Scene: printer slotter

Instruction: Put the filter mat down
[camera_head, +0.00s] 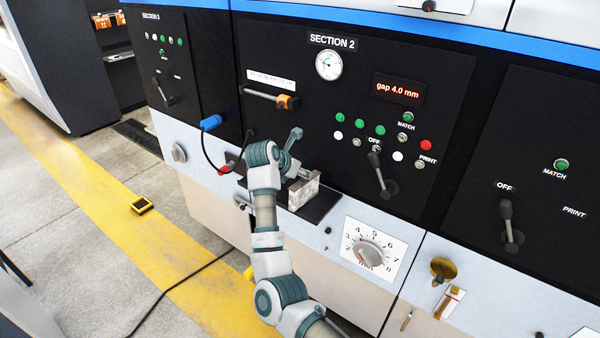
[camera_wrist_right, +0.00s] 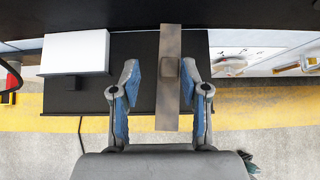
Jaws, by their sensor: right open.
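A narrow grey slab (camera_wrist_right: 168,105), which I take to be the filter mat, stands on the black shelf (camera_wrist_right: 125,48) of the machine. My right gripper (camera_wrist_right: 160,72) is open, with one blue-padded finger on each side of the slab. The right finger is close to the slab, and a wider gap shows on the left. Whether either pad touches cannot be told. In the head view my right wrist hides part of the shelf. My left gripper is not in view.
A white box (camera_wrist_right: 75,50) stands on the shelf left of the slab. A numbered dial (camera_head: 370,254) and a lever (camera_head: 380,175) are to the right. A blue connector (camera_head: 210,122) with a cable hangs at left. A yellow pedal-like box (camera_head: 143,205) lies on the floor.

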